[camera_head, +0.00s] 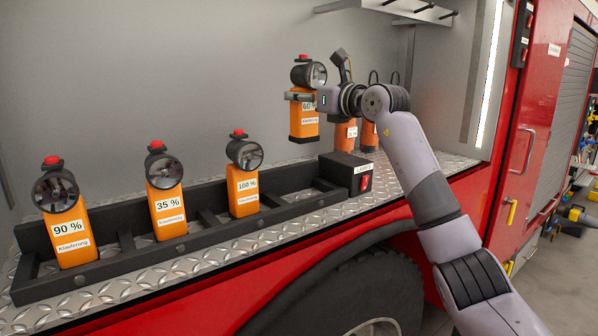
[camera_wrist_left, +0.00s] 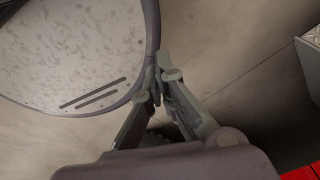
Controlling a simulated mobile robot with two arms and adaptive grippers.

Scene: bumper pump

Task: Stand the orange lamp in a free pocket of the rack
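An orange lamp (camera_head: 304,127) with a black round head, red top knob and a label that seems to read 60 % is held upright in the air, above and behind the rack's right end. My right gripper (camera_head: 303,97) is shut around its upper body, below the head. The black rack (camera_head: 195,243) lies on the ledge. Lamps marked 90 % (camera_head: 70,238), 35 % (camera_head: 168,210) and 100 % (camera_head: 243,190) stand in it, with gaps between them. The right-end pocket (camera_head: 290,188) looks empty. My left gripper (camera_wrist_left: 159,84) shows only in the left wrist view, fingertips together and empty.
A black box (camera_head: 348,172) with a red switch stands at the rack's right end. More orange lamps (camera_head: 345,135) stand behind it, partly hidden. The back wall (camera_head: 180,70) rises behind the ledge. Below the left gripper is open floor (camera_wrist_left: 240,50).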

